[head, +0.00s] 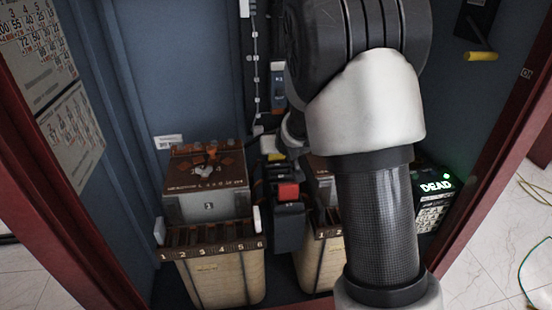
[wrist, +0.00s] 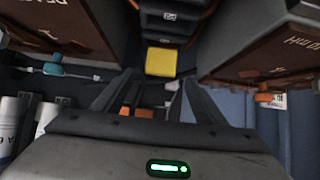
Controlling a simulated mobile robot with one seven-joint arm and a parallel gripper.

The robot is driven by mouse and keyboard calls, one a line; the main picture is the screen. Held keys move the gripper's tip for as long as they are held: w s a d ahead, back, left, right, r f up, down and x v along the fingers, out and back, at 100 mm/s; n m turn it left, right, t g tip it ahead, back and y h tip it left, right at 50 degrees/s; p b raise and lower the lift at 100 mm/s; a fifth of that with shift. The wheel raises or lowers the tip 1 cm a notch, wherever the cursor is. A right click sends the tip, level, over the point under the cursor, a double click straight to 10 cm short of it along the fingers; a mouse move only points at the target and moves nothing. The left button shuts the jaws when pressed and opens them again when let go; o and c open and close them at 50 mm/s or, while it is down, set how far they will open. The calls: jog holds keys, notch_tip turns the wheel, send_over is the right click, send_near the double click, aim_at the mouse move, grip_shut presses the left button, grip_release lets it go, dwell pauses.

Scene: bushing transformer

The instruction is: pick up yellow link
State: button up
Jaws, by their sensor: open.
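The yellow link shows in the wrist view as a small yellow block (wrist: 160,62). It sits at the near end of a dark stepped part, ahead of my gripper (wrist: 159,82) and roughly centred between its two dark fingers. The fingers are spread apart and nothing is held between them. In the head view a small yellow patch (head: 276,157) shows among dark parts in the middle of the cabinet, probably the same block. My gripper is mostly hidden behind my arm there.
Brown-topped boxes (wrist: 75,25) flank the gap on both sides. A box with numbered slots (head: 212,245) stands at left; a red block (head: 288,191) is at centre. A yellow handle (head: 481,56) is on the right wall, above a "DEAD" unit (head: 434,198).

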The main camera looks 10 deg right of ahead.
aim_at(276, 157)
jog(key=shift+b+x, duration=0.6)
jog(key=shift+x, duration=2.2)
jog(key=shift+c, duration=0.2)
jog(key=shift+r, duration=0.15)
jog(key=c, duration=1.3)
